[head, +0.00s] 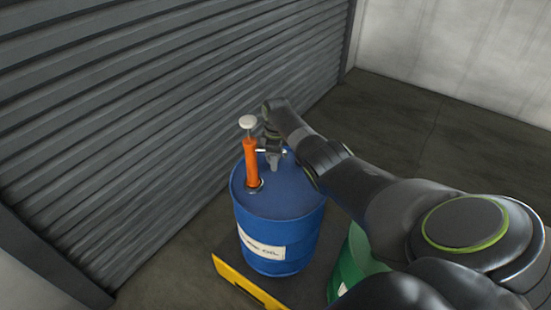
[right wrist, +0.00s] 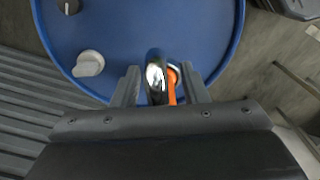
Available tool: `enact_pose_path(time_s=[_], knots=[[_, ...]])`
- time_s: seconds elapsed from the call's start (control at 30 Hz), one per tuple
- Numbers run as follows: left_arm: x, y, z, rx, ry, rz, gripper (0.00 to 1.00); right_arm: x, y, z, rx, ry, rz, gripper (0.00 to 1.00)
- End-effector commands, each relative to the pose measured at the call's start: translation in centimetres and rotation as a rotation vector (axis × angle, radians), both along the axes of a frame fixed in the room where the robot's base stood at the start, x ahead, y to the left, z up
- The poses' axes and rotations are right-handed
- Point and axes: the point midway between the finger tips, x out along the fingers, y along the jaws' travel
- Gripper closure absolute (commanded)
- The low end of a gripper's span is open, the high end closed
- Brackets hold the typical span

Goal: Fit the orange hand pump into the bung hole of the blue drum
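The blue drum (head: 282,206) stands upright near the shutter. The orange hand pump (head: 251,163) stands upright at its top, toward the near left rim, with a white knob above. Its lower end meets a ring on the lid, apparently the bung hole (head: 256,184); the depth inside is hidden. My right gripper (head: 273,162) is just right of the pump, beside its metal spout. In the right wrist view its fingers are apart, with the spout and a strip of the orange pump (right wrist: 172,86) between them and gaps visible. My left gripper is out of view.
A green drum (head: 354,262) stands to the right, partly behind my arm. A yellow bar (head: 245,284) lies in front of the blue drum. The grey shutter (head: 130,130) is close on the left. A grey cap (right wrist: 89,64) sits on the blue lid.

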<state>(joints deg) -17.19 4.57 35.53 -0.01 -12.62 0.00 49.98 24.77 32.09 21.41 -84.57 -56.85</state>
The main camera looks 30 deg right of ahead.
Motion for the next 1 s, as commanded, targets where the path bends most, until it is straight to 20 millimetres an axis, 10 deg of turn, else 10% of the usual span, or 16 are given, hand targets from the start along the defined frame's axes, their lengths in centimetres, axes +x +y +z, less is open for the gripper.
enact_pose_path(time_s=[0.37, 1.0], knots=[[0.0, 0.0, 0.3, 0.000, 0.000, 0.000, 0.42, -0.1, -0.1, 1.1, -0.001, 0.001, 0.000, 0.60], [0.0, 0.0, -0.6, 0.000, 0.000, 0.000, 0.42, -0.1, -0.1, 14.2, -0.002, -0.002, 0.000, 0.60]])
